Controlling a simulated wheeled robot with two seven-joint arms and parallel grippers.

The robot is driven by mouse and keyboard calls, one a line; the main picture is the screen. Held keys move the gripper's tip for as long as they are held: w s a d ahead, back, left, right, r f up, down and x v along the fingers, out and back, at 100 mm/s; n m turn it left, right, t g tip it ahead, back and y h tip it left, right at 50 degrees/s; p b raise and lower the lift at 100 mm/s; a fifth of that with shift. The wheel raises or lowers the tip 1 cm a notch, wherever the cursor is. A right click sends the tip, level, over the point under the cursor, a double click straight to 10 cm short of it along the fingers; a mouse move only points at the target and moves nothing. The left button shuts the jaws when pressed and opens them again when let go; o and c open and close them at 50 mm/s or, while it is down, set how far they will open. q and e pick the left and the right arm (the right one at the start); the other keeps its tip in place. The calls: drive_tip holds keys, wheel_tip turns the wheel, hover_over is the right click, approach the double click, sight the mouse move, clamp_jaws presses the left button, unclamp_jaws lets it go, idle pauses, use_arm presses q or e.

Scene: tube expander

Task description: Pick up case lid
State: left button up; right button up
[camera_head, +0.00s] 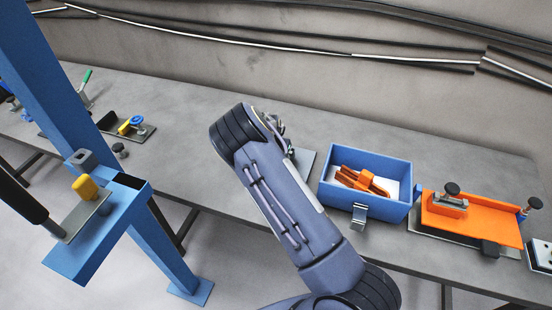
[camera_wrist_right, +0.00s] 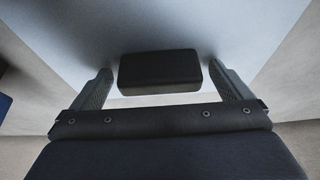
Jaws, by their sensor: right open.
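In the right wrist view, a black block-shaped handle (camera_wrist_right: 160,72) stands out from a pale blue-grey flat surface (camera_wrist_right: 200,25), likely the case lid. My right gripper (camera_wrist_right: 160,78) is open, with one finger on each side of the handle and small gaps visible. In the head view, a grey panel edge (camera_head: 305,160) shows beside my right arm; the rest of it and the gripper's fingers are hidden behind the arm. The blue case (camera_head: 383,208) stands open to the right of the arm, with orange parts (camera_head: 362,181) inside and a metal latch in front. My left gripper is not in view.
An orange fixture (camera_head: 470,222) with black knobs lies right of the case. A blue stand (camera_head: 110,225) rises at the left. A small clamp fixture (camera_head: 135,128) sits on the bench (camera_head: 195,160). The bench's left middle is clear.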

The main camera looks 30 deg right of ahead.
drive_tip(key=c, duration=1.3)
drive_tip(key=shift+r, duration=0.1)
drive_tip(key=shift+r, duration=0.1)
drive_tip(key=shift+w+r, duration=0.1)
drive_tip(key=shift+r, duration=0.25)
wheel_tip(320, 180, up, 8)
drive_tip(key=b, duration=0.2)
drive_tip(key=shift+r+b, duration=0.2)
drive_tip(key=shift+b, duration=0.15)
drive_tip(key=shift+r, duration=0.35)
